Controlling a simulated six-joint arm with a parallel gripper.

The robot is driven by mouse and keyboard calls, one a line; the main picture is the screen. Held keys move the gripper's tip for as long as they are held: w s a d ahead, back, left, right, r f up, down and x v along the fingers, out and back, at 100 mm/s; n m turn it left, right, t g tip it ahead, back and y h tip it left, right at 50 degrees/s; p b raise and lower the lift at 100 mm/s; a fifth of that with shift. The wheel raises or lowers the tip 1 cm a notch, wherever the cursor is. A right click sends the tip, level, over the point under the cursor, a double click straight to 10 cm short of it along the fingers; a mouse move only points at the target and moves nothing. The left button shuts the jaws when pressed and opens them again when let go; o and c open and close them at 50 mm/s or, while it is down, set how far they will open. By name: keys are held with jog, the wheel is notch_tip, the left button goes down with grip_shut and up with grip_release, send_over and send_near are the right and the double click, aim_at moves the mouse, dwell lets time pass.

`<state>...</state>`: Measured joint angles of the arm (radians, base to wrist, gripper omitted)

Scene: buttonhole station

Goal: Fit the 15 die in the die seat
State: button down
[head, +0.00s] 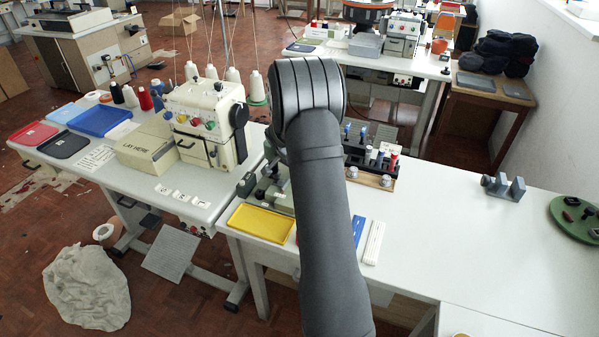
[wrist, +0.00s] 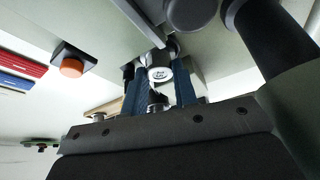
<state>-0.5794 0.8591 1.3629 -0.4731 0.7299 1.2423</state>
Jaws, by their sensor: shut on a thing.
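My gripper (wrist: 158,88) shows in the wrist view, its two blue fingers shut on a small pale metal cylinder (wrist: 160,72), which I take to be the 15 die. Its round end faces the camera, with a mark too small to read. A dark round part (wrist: 157,99) shows between the fingers nearer the camera. The grey-green press (head: 270,190) stands on the bench in the head view, partly behind my arm. Its body also fills the top of the wrist view. The die seat cannot be made out, and my arm hides the gripper in the head view.
A dark rack (head: 378,160) with blue, white and red pegs stands right of my arm. A yellow tray (head: 260,223) lies in front of the press. An orange button (wrist: 72,67) on a dark base shows in the wrist view. The right bench (head: 450,235) is mostly clear.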

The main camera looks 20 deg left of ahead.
jog(key=shift+f, duration=0.3)
jog(key=c, duration=1.4)
grip_release()
jog(key=shift+c, duration=0.2)
jog(key=v, duration=1.2)
jog(key=shift+r, duration=0.4)
jog(key=shift+f, duration=0.1)
jog(key=x, duration=1.2)
jog(key=shift+f, duration=0.25)
jog(key=shift+r, duration=0.3)
